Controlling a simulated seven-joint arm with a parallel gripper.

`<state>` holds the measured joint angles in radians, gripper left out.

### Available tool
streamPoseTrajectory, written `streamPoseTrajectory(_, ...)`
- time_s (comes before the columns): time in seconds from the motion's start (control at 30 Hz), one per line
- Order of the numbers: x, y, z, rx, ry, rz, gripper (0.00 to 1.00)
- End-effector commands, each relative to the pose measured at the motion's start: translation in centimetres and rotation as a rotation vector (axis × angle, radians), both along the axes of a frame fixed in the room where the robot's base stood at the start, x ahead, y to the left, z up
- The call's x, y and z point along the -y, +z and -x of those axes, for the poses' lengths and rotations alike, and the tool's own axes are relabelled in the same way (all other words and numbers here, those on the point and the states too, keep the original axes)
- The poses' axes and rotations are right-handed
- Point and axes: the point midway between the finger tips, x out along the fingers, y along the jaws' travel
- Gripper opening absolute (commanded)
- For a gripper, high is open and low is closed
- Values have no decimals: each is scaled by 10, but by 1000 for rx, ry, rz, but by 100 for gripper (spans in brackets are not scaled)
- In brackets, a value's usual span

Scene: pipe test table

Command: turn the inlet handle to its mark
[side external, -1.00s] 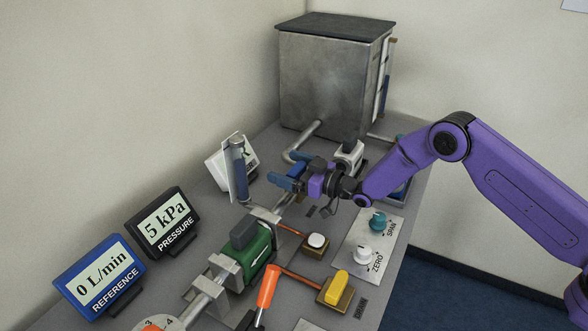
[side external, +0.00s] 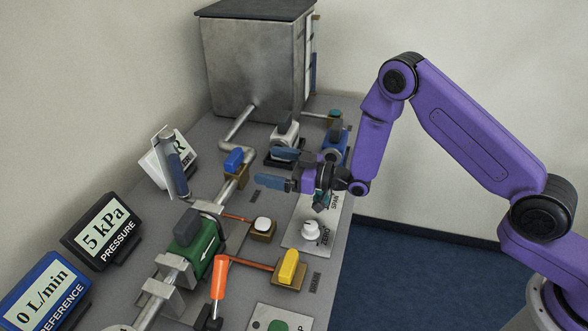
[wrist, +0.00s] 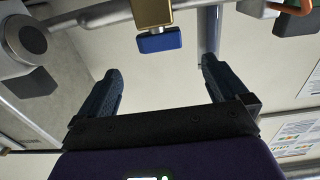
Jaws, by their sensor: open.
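A small blue handle (side external: 234,160) sits on a brass valve body (side external: 236,175) in the pipe that comes from the metal tank. I take it for the inlet handle; I cannot read a label or make out its mark. My gripper (side external: 267,169) is open and empty, to the right of the handle and apart from it, fingers pointing left towards the pipe. In the wrist view the blue handle (wrist: 160,41) and brass body (wrist: 152,12) show ahead, beyond the gap between the open fingers (wrist: 162,68).
The tank (side external: 255,65) stands at the back. A grey pump-like unit (side external: 284,138) and a blue one (side external: 335,145) stand behind my gripper. Near it are a white knob (side external: 311,230), a yellow handle (side external: 288,266), an orange lever (side external: 219,277) and a tilted glass tube (side external: 173,168).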

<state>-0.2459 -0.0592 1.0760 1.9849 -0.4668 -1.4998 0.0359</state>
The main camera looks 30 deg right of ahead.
Motion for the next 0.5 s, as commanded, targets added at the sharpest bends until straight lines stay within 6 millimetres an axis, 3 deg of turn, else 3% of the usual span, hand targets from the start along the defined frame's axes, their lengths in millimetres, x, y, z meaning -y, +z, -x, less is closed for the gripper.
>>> streamPoseTrajectory(0.2, 23, -1, 23, -2, -2, 1, 100)
streamPoseTrajectory(0.5, 33, 0, 34, 0, -1, 0, 100)
